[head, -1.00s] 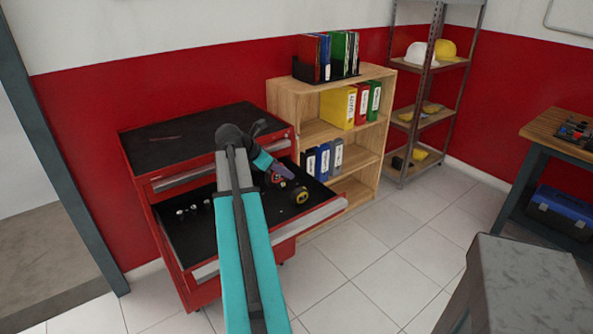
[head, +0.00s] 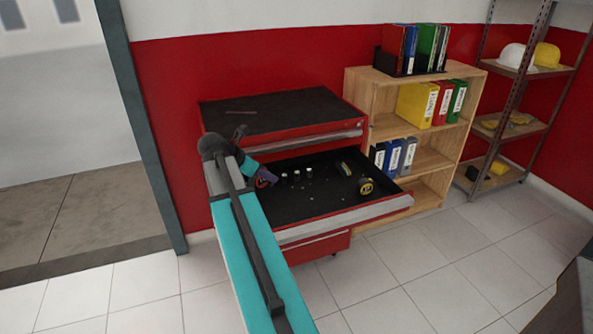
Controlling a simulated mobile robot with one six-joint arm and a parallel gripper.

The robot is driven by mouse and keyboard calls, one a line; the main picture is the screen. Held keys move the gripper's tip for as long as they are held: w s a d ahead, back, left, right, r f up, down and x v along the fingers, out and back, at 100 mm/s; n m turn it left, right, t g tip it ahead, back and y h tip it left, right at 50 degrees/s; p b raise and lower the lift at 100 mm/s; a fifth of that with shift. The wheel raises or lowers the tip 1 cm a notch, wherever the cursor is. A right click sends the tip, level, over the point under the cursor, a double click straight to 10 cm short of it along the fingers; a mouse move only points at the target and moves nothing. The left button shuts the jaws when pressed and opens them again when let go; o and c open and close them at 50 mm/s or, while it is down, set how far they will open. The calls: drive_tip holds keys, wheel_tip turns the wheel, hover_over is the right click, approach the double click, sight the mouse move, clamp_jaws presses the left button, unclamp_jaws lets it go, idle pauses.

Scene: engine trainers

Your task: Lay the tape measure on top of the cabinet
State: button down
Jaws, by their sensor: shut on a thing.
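A round black and yellow thing (head: 365,186), which looks like a tape measure, lies in the open top drawer (head: 316,200) of the red cabinet, near its right end. The cabinet's black top (head: 285,110) is mostly bare, with one thin brownish item (head: 240,112) near its back left. My gripper (head: 265,180) is over the drawer's left end, below the level of the top and apart from the round thing. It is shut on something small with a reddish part. My arm and the small size hide what that is.
Small silvery pieces (head: 290,175) and a yellow-green item (head: 343,168) lie in the drawer. A wooden shelf (head: 410,135) with binders stands close on the cabinet's right. A doorway post (head: 140,120) is on the left. The tiled floor in front is clear.

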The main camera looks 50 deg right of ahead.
drive_tip(key=w+a+f+n+t+b, duration=0.15)
drive_tip(key=w+a, duration=0.35)
drive_tip(key=a, duration=0.5)
drive_tip(key=w+a+f+n+t+b, duration=0.1)
drive_tip(key=w+a+f+n+t, duration=0.3)
drive_tip(key=a, duration=0.6)
drive_tip(key=w+a+f+n+t+b, duration=0.1)
drive_tip(key=a+f+n, duration=0.1)
drive_tip(key=a, duration=0.8)
drive_tip(key=w+a+f+n+y+b, duration=0.1)
drive_tip(key=w+a+n, duration=0.1)
drive_tip(key=a, duration=0.9)
drive_tip(key=shift+w+f+t+y+b, duration=0.15)
drive_tip(key=shift+f+t+y+b, duration=0.15)
drive_tip(key=shift+f+t, duration=0.1)
